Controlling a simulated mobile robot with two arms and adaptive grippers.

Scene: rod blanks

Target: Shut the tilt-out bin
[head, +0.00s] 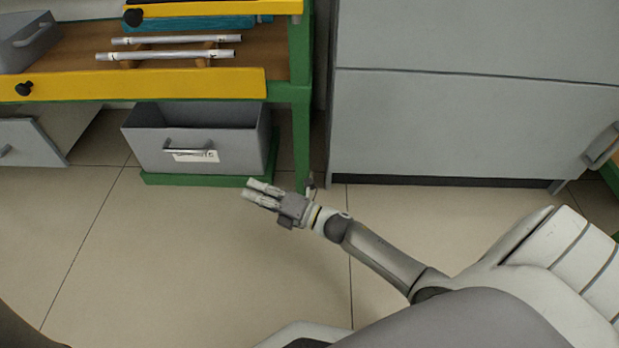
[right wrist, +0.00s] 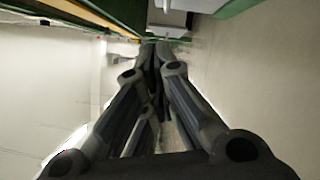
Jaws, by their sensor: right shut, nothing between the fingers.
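The tilt-out bin (head: 240,150) is a grey box with a bar handle (head: 188,149) and a white label on its front. It sits low under the workbench, above a green base rail. Its top edge stands out from the bench, and its dark inside shows, so it is tilted open. My right gripper (head: 249,188) is shut and empty, just in front of and below the bin's lower right corner, apart from it in the head view. In the right wrist view its fingers (right wrist: 156,46) are together, pointing toward the bench. My left gripper is out of view.
Rods (head: 168,55) lie on supports on the wooden shelf above, behind a yellow front rail (head: 180,84). A green bench leg (head: 301,140) stands right of the bin. A grey cabinet (head: 460,120) is at right. The tiled floor (head: 170,250) in front is clear.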

